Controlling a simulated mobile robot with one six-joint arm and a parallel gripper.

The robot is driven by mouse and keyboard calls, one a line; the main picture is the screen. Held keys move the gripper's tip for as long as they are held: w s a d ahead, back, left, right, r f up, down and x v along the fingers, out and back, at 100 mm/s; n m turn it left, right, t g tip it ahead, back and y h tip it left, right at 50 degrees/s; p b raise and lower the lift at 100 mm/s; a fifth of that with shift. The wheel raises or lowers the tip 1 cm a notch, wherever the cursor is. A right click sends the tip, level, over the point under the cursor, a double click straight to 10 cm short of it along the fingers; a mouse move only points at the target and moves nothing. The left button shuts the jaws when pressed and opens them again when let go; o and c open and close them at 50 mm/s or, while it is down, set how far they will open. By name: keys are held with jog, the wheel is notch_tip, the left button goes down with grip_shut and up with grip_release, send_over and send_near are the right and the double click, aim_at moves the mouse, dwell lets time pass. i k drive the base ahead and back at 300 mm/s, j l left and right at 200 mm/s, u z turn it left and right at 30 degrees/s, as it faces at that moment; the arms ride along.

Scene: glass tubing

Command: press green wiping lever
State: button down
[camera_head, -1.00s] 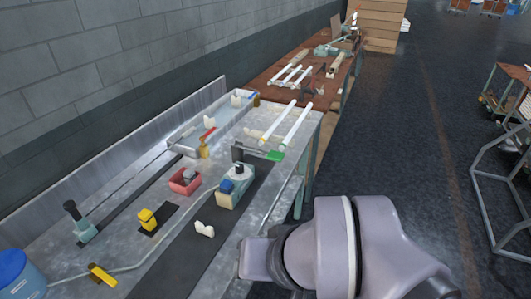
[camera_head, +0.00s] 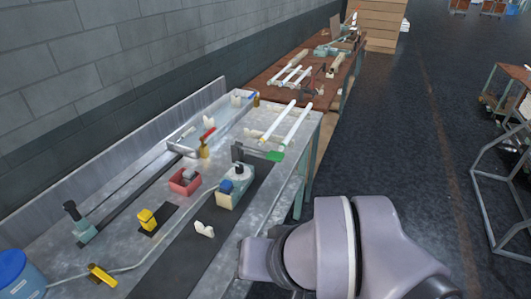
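The green part lies close to the near ends of two white tubes (camera_head: 287,127).
The bench also bears a red box (camera_head: 185,182), a yellow block (camera_head: 147,220), a brass valve with a red handle (camera_head: 206,140) and a long shallow tray (camera_head: 182,149). A blue container (camera_head: 18,272) stands at the near left. A brown table (camera_head: 310,72) is behind.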

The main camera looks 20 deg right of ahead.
aim_at(274, 155)
jog(key=i+l+u, duration=0.7)
jog(key=k+l, duration=0.05)
